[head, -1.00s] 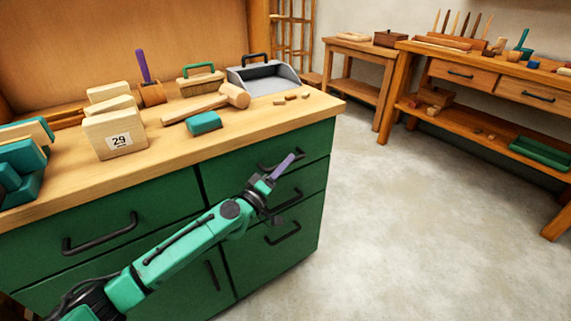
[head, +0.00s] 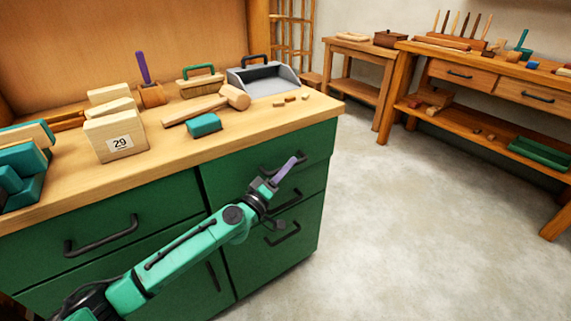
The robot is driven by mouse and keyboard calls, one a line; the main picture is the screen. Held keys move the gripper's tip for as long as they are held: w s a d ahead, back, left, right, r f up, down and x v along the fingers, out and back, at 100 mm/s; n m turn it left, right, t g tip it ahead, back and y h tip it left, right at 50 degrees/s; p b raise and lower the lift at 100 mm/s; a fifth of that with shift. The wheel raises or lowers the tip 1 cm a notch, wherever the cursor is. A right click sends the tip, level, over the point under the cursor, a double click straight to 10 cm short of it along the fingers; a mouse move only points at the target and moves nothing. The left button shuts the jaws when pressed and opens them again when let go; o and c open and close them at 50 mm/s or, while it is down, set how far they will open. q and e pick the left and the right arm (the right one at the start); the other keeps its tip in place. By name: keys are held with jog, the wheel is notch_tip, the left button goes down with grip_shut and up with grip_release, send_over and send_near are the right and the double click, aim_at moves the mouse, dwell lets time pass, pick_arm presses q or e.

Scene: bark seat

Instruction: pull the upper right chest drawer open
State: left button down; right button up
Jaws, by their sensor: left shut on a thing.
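The green chest stands under a wooden bench top. Its upper right drawer (head: 240,172) looks flush with the chest front. The black bar handle (head: 268,168) of this drawer is partly hidden behind my left gripper. My left gripper (head: 294,160), with purple fingers on a green arm, reaches up from the lower left and is shut on this handle. The exact contact is too small to see clearly. My right gripper is out of view.
More drawer handles sit below (head: 283,234) and on the left drawer (head: 101,236). The floor (head: 390,220) on the right is clear.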

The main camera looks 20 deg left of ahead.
pick_arm(q)
jog(key=s+d+p, duration=1)
jog(key=s+d, duration=0.8)
jog(key=d, duration=0.4)
jog(key=shift+p, duration=0.35)
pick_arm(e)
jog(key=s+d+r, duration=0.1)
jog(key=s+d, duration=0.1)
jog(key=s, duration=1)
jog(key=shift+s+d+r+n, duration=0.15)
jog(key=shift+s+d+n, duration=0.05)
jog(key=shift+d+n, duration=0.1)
pick_arm(q)
jog(key=shift+s, duration=0.1)
jog(key=c, duration=0.8)
grip_release()
jog(key=shift+c, duration=0.2)
